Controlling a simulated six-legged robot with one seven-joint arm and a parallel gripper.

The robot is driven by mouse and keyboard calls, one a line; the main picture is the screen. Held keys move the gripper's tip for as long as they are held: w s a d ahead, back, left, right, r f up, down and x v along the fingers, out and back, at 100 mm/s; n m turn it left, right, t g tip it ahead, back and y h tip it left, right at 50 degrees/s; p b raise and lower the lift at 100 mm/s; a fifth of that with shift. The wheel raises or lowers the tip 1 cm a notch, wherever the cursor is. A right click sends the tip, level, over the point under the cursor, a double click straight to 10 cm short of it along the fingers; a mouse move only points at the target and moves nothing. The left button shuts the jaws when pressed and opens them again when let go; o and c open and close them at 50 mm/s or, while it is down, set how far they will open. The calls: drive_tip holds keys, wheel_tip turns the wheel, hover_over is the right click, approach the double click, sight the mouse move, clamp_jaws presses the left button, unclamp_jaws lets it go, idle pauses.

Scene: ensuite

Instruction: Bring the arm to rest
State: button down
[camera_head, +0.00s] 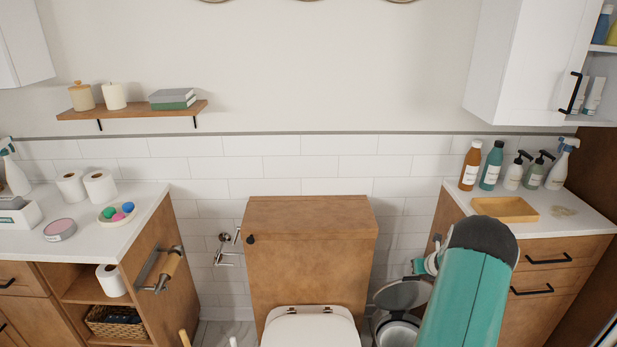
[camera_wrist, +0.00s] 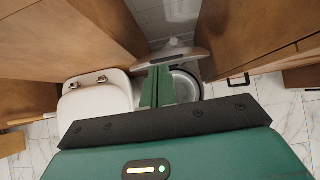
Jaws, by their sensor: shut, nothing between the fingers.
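My gripper (camera_wrist: 159,72) shows in the wrist view as two green fingers pressed together, with nothing between them. It points down over the open round bin (camera_wrist: 187,82) beside the toilet (camera_wrist: 92,102). In the head view my teal arm (camera_head: 465,295) reaches down at the lower right, in front of the right-hand cabinet. The gripper's fingers cannot be made out there. The bin's raised lid (camera_head: 402,293) shows just left of the arm.
The right counter (camera_head: 560,221) holds several bottles and a wooden tray (camera_head: 505,209). A white wall cabinet (camera_head: 525,60) hangs above it. The toilet's wooden tank box (camera_head: 310,245) stands in the middle. The left counter (camera_head: 140,200) holds paper rolls and a small bowl.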

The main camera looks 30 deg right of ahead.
drive_tip(key=w+a+r+n+y, duration=0.1)
drive_tip(key=w+a+r+n, duration=0.35)
drive_tip(key=a+r, duration=0.35)
drive_tip(key=w+a+r+n+t+y, duration=0.1)
drive_tip(key=w+a+r+n+y, duration=0.15)
drive_tip(key=a+r+n, duration=0.6)
drive_tip(key=w+a+r+n, duration=0.35)
drive_tip(key=a+r, duration=0.25)
drive_tip(key=a, duration=0.5)
drive_tip(key=s+a+r+n+g+y, duration=0.1)
drive_tip(key=s+a+r+n, duration=0.35)
drive_tip(key=a, duration=0.35)
drive_tip(key=s+a+r+n, duration=0.3)
drive_tip(key=a+n, duration=0.3)
drive_tip(key=a, duration=0.3)
drive_tip(key=s+a+r+n+g+y, duration=0.1)
drive_tip(key=s+a+r+n, duration=0.3)
drive_tip(key=a, duration=0.4)
drive_tip(key=s+a+n, duration=0.3)
drive_tip(key=s+n, duration=0.2)
drive_tip(key=s, duration=0.2)
drive_tip(key=s+a+n+h, duration=0.1)
drive_tip(key=s+a+n, duration=0.3)
drive_tip(key=s+n, duration=0.2)
drive_tip(key=shift+s+f+g, duration=0.3)
drive_tip(key=shift+s+f, duration=0.15)
drive_tip(key=shift+s, duration=0.2)
drive_tip(key=shift+d+h, duration=0.25)
